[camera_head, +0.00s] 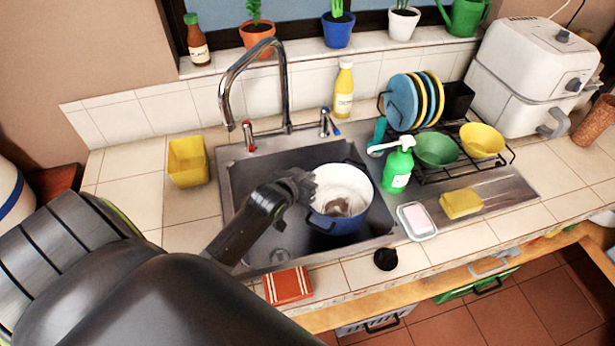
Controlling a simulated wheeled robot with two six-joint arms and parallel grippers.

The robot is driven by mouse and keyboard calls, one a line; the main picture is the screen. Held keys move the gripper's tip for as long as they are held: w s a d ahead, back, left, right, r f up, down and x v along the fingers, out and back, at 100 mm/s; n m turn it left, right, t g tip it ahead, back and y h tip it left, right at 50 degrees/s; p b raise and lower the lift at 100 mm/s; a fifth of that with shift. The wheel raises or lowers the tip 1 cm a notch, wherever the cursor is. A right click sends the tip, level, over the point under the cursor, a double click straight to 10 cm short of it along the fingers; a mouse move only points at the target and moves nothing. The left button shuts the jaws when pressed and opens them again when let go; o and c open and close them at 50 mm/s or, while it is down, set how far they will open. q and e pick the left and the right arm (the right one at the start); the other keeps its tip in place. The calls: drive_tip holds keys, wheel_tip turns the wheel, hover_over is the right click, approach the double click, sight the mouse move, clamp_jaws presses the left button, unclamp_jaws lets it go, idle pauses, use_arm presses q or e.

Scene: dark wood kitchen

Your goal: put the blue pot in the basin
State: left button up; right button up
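The blue pot (338,222), white inside with a brown patch at its bottom, is within the right part of the sink basin (262,168). Its dark handles show at the back and at the front left. Whether it rests on the basin floor is unclear. My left gripper (303,186) is at the pot's left rim, coming in from the lower left. Its fingers are dark and small here, and I cannot tell whether they are shut on the rim or only beside it. My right gripper is out of view.
The tall faucet (285,85) rises behind the basin. Right of it stand a green soap bottle (398,168), a soap dish (417,222), a yellow sponge (461,204) and a dish rack (465,165). A yellow container (188,162) stands left. A red box (288,286) lies in front.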

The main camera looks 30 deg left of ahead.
use_arm(q)
drive_tip(key=o, duration=0.4)
drive_tip(key=shift+r, duration=0.3)
drive_tip(key=v, duration=1.2)
drive_tip(key=shift+r+b, duration=0.3)
drive_tip(key=shift+r, duration=0.05)
